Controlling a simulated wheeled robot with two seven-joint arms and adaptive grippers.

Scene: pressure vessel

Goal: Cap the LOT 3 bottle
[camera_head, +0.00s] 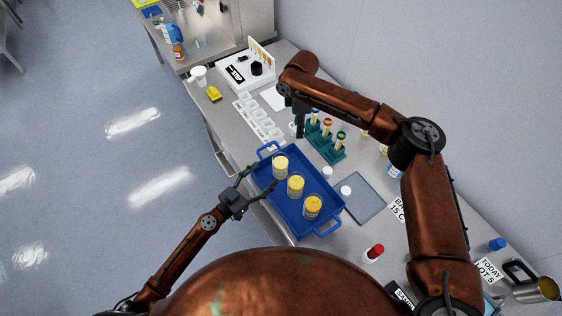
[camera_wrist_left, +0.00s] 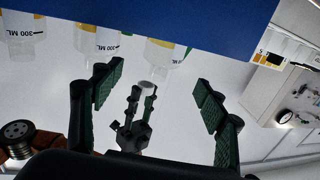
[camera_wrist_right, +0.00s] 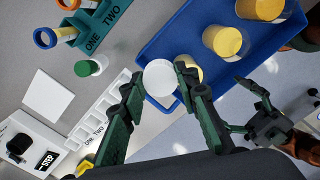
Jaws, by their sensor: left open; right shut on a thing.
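Three clear bottles with yellow contents stand in the blue tray (camera_head: 268,152): a far one (camera_head: 280,167), a middle one (camera_head: 296,186) and a near one (camera_head: 313,207). The left wrist view shows "300 ML" labels on bottles (camera_wrist_left: 97,40); I cannot read a lot number. In the left wrist view the cap (camera_wrist_left: 147,86) shows between my right fingers. My left gripper (camera_head: 262,178) is open and empty at the tray's left side, near the far bottle.
A green tube rack (camera_head: 326,143) stands right of my right gripper. White caps (camera_head: 346,190) lie right of the tray, one on a grey mat (camera_head: 363,200). A row of white compartments (camera_head: 258,118) and a STEP board (camera_head: 236,74) lie farther back. A red-capped item (camera_head: 375,252) stands nearer.

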